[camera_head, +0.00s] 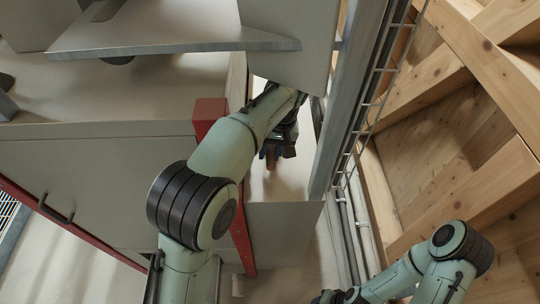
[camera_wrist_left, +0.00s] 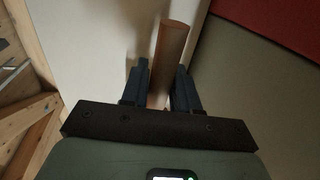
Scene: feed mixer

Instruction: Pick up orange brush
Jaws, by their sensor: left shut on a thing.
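My left gripper (camera_head: 277,152) reaches into a narrow gap between the machine and a metal post. It is shut on an orange-brown handle (camera_head: 270,161), which I take to be the orange brush. In the left wrist view the handle (camera_wrist_left: 169,58) stands between the two dark fingers of the left gripper (camera_wrist_left: 162,85), and its round end points away from the wrist. The brush's bristles do not show in either view. My right arm comes in at the lower right of the head view, with its gripper mostly cut off at the bottom edge.
A pale machine cabinet (camera_head: 110,185) with red edging fills the left. A grey metal plate (camera_head: 170,30) juts out above. A metal post (camera_head: 345,110) and wire mesh stand right of the left gripper, close by. Wooden beams (camera_head: 465,195) fill the right side.

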